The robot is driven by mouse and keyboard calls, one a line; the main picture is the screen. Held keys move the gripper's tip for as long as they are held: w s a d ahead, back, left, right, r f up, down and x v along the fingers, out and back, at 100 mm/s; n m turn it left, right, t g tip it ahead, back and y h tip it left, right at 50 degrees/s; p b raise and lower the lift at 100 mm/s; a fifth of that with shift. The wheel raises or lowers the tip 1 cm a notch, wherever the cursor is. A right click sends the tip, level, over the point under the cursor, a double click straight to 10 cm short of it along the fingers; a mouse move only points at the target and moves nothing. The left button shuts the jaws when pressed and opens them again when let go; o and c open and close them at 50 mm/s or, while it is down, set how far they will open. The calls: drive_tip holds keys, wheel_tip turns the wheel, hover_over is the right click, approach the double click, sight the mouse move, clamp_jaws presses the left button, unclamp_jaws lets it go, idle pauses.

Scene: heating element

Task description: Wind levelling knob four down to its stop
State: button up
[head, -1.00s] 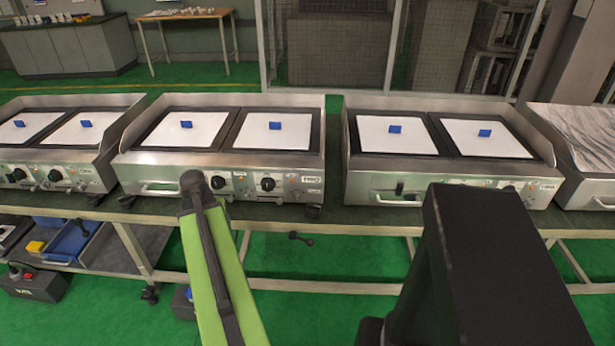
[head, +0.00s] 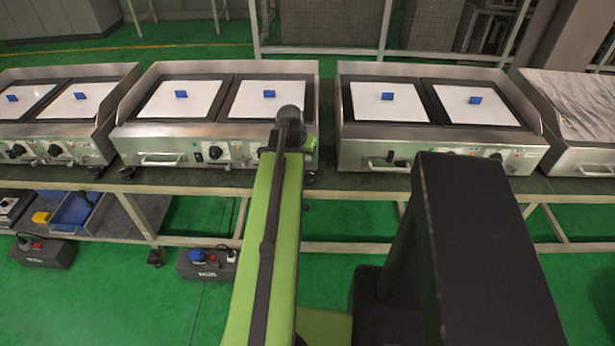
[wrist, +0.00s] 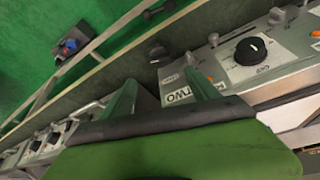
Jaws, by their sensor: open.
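A dark round levelling foot or knob (head: 310,178) shows under the right front corner of the second griddle (head: 213,160). In the wrist view a dark knob (wrist: 157,52) sits at the bench edge beside the griddle's "TWO" label (wrist: 180,93). I see no number on it. My gripper (wrist: 162,72) is open, its two green fingers spread. The knob lies just past the fingertips, in line with the gap, and I see no grip on it. In the head view my green arm hides the fingers and part of the griddle front.
A black control dial (wrist: 250,50) is on the griddle front close to the right finger. A third griddle (head: 440,150) stands to the right, with a gap between. Black power boxes (head: 208,262) stand below the bench. A dark bar-shaped part (wrist: 158,10) shows beyond the bench edge.

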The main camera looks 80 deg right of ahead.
sight(308, 173)
drive_tip(key=b+x, duration=1)
drive_tip(key=x, duration=0.3)
drive_tip(key=shift+w, duration=0.1)
drive_tip(key=shift+r, duration=0.1)
drive_tip(key=shift+a, duration=0.1)
drive_tip(key=c, duration=1.4)
drive_tip(key=shift+o, duration=0.2)
drive_tip(key=shift+n+t, duration=0.7)
drive_tip(key=shift+n, duration=1)
drive_tip(key=o, duration=1.4)
drive_tip(key=shift+c, duration=0.2)
drive_tip(key=shift+r, duration=0.15)
